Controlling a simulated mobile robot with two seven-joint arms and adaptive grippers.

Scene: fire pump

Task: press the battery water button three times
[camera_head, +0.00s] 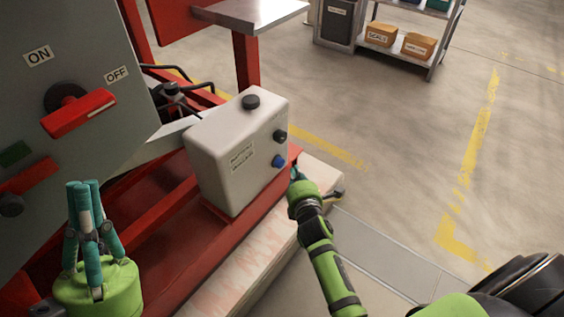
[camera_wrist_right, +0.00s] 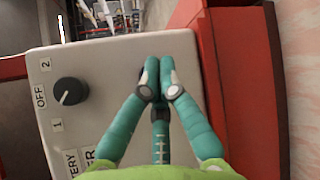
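The battery box (camera_head: 218,150) is a pale grey case on the red frame. On its right-hand face in the head view are a blue button (camera_head: 278,161) and a black knob (camera_head: 280,135) above it. My right gripper (camera_head: 297,175) is just right of the blue button, its fingers mostly hidden there. In the right wrist view its teal fingers (camera_wrist_right: 160,78) meet at the tips in front of the box face (camera_wrist_right: 105,60), with nothing seen between them. No blue button shows in that view; contact cannot be told. My left gripper (camera_head: 84,187) has its fingers together, empty.
A grey panel (camera_head: 60,130) with a red ON/OFF handle (camera_head: 78,113) stands at left, near my left gripper. The rotary knob (camera_wrist_right: 70,91) marked OFF, 1 and 2 is beside my right fingers. A shelf with boxes (camera_head: 382,35) stands far back.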

